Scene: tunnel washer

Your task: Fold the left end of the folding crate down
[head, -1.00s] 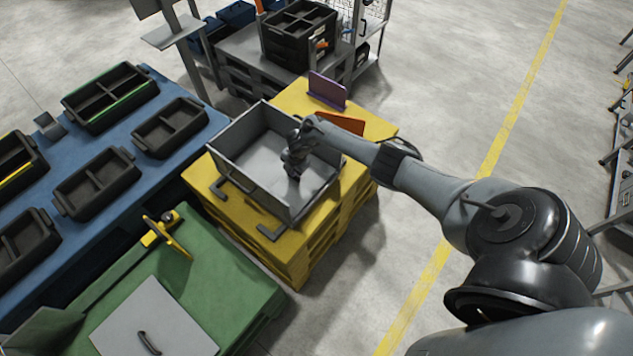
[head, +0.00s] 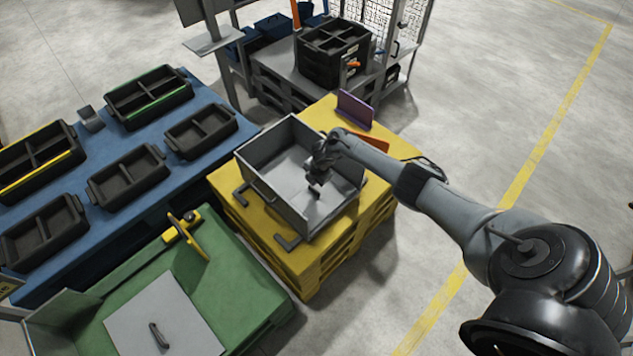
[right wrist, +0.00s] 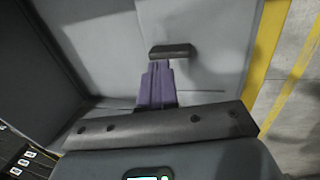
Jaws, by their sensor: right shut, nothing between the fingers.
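The grey folding crate (head: 273,197) sits on a yellow stand. Its left end (head: 268,143) stands upright, and the front wall is also up. The far right part is partly hidden by my right arm. My right gripper (head: 315,191) points down inside the crate, over its floor, right of the middle and apart from the left end. It is shut and empty. The right wrist view shows its purple fingers with a dark tip (right wrist: 170,51) before grey crate panels (right wrist: 215,45). My left gripper is not in view.
The yellow stand (head: 285,262) also bears a purple upright panel (head: 355,109) and an orange piece (head: 375,143). A blue table (head: 150,205) with black trays is at left. A green table (head: 230,290) is in front. Dark brackets (head: 288,241) stick out by the crate's front.

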